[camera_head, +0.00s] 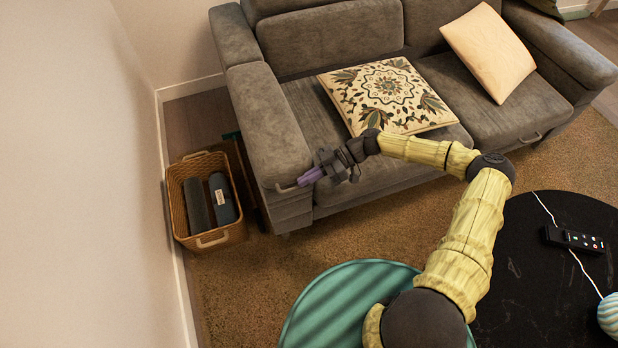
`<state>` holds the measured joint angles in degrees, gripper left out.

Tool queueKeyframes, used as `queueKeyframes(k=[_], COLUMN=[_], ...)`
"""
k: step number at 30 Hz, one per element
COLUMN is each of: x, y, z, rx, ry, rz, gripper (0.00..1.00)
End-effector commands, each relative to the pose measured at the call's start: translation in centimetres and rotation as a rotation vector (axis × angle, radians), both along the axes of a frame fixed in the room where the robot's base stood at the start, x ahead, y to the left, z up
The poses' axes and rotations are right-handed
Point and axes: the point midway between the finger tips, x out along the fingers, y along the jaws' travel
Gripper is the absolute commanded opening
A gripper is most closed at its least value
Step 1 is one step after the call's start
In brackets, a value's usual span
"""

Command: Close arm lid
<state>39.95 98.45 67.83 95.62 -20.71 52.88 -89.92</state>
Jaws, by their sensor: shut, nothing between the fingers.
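The grey sofa's left arm (268,130) has a padded top with a seam toward its back end. A small metal handle (284,188) shows at the arm's front end. I cannot tell from this view whether the arm's lid is fully down or slightly raised. My gripper (303,180) is shut and empty, with its purple fingers pointing left at the front of the arm, close to the handle. I cannot tell whether the fingers touch the handle or the arm. My wrist hides part of the sofa's front edge.
A patterned cushion (388,94) and a cream cushion (488,50) lie on the sofa. A wicker basket (210,240) with dark rolls stands left of the arm, by the wall. A teal round table (335,300) and a black round table (525,290) stand in front. Rug shows between.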

Motion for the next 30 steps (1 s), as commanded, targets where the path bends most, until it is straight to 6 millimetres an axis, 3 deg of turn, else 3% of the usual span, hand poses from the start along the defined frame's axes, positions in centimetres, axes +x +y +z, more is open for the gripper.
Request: queueKeyframes(k=[17, 26, 30], x=[0.0, 0.4, 1.9], y=[-0.1, 0.7, -2.2], z=[0.1, 4.8, 4.8], rx=[-0.006, -0.002, -0.003], ry=[-0.001, -0.004, -0.002], rz=[0.001, 0.010, 0.002], gripper=[0.00, 0.00, 0.00])
